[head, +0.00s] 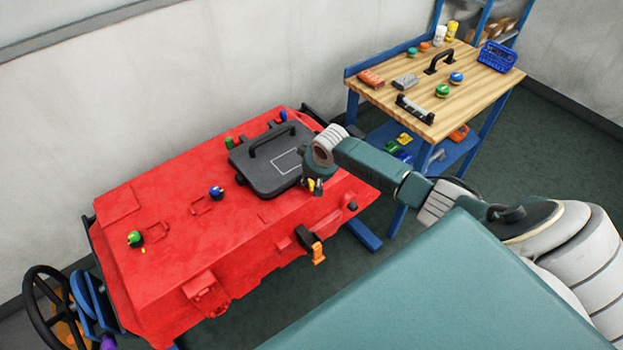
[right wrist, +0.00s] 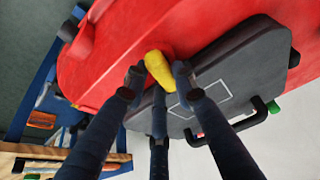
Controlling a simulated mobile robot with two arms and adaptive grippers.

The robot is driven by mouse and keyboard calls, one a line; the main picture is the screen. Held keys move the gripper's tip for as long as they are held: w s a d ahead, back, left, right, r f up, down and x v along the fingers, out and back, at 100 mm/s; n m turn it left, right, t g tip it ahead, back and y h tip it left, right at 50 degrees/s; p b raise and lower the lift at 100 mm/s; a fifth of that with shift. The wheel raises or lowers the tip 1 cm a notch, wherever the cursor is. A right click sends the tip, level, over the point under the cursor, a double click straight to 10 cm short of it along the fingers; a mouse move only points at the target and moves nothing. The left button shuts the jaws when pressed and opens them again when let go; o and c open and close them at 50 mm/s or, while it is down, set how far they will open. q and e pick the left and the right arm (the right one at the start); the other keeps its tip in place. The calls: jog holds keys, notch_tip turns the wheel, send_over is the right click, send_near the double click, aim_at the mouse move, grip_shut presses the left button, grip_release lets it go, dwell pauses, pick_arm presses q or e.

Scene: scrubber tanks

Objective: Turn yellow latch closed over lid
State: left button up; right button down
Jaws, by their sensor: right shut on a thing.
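The dark grey lid (head: 268,165) with a black handle lies on the red scrubber tank (head: 170,225); it also shows in the right wrist view (right wrist: 235,80). The yellow latch (right wrist: 159,69) sits at the lid's edge. My right gripper (head: 315,186) reaches down to that edge, and in the right wrist view its dark fingers (right wrist: 158,78) are shut around the latch. In the head view the latch is mostly hidden by the gripper. Whether the latch lies over the lid is hard to tell. My left gripper is not in view.
Green (head: 136,238) and blue (head: 216,192) knobs stand on the tank top. An orange-tipped black clamp (head: 309,243) hangs at the tank's front. A wooden workbench (head: 450,105) with caps, a handle and a blue basket (head: 497,57) stands behind at right. A black handwheel (head: 45,300) is at lower left.

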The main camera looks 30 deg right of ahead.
jog(key=shift+d+n+y, duration=0.1)
jog(key=shift+n+y, duration=0.3)
jog(key=shift+n, duration=0.8)
jog(key=shift+b, duration=0.3)
jog(key=c, duration=1.7)
grip_release()
jog(key=shift+o, duration=0.2)
jog(key=v, duration=1.2)
